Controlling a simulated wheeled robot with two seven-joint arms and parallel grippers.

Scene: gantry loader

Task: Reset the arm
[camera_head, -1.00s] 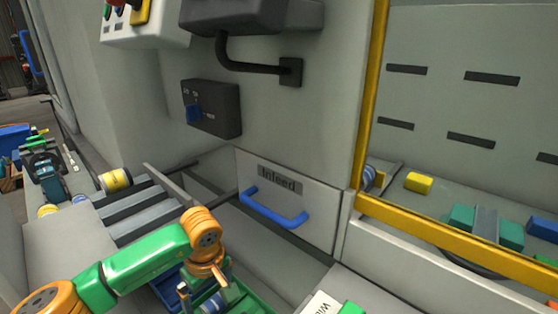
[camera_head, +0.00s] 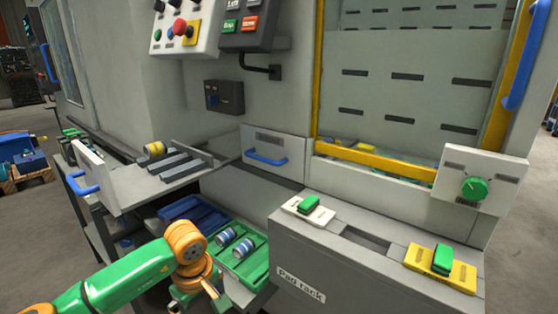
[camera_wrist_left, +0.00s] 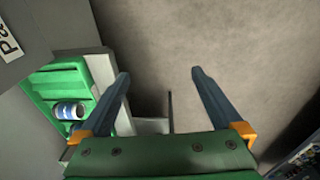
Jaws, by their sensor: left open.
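My left arm, green with orange joints, enters the head view from the lower left. Its gripper (camera_wrist_left: 160,78) shows in the left wrist view with two dark fingers wide apart and nothing between them, over grey floor. In the head view the gripper end is low and partly hidden by the wrist, beside the green tray (camera_head: 262,262). Two blue-and-white cans lie in this tray, one (camera_head: 243,248) clear of the arm. My right gripper is not in view.
The grey pad rack (camera_head: 345,262) stands right of the tray, with green pads on a white and a yellow plate. A blue tray (camera_head: 190,212) lies behind the green one. The infeed drawer (camera_head: 95,175) and machine front stand beyond.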

